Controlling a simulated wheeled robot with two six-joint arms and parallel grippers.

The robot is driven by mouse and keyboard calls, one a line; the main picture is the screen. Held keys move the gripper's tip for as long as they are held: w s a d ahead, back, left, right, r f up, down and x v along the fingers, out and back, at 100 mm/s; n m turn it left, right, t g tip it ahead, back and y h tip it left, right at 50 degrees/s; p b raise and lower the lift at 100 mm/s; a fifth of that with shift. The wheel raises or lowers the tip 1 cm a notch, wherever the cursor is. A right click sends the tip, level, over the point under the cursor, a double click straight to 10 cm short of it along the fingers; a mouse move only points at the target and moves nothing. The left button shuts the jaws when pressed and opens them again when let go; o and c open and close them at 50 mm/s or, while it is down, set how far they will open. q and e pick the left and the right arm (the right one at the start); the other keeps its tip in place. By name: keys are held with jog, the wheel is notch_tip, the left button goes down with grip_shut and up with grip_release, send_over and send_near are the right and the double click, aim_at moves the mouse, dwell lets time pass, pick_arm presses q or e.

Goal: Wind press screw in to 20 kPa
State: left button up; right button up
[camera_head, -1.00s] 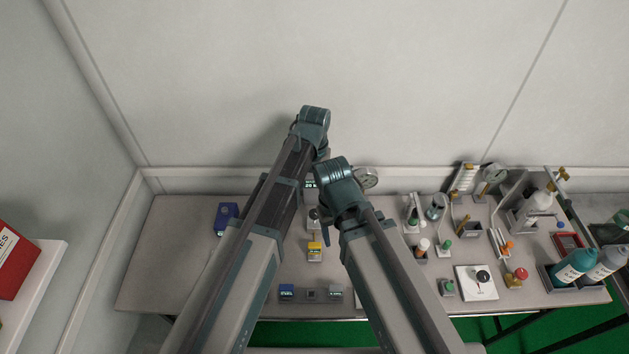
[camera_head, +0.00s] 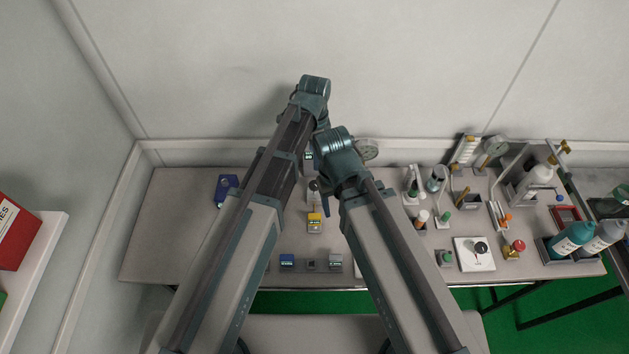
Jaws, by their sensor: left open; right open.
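A round dial gauge (camera_head: 366,148) stands at the back of the bench, partly hidden by my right wrist. I cannot make out its needle or reading, and no press screw can be clearly told in this view. My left gripper (camera_head: 314,92) is the higher one, over the back of the bench, its jaws mostly hidden by its own wrist. My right gripper (camera_head: 340,165) is just below and right of it, close in front of the gauge, jaws also largely hidden. Both are open, and nothing shows held in them. A yellow handheld tester (camera_head: 315,222) lies on the bench between my arms.
A blue device (camera_head: 227,187) lies at left on the bench (camera_head: 165,240), whose left end is mostly bare. Small boxes (camera_head: 287,261) line the front edge.

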aim_at(314, 184)
pick_arm(q)
jog(key=n, duration=1.4)
jog(key=shift+f+n, duration=0.1)
jog(key=shift+n, duration=0.3)
notch_tip(314, 184, down, 14)
jog(key=b, duration=1.4)
grip_shut()
jog(key=shift+m, duration=0.8)
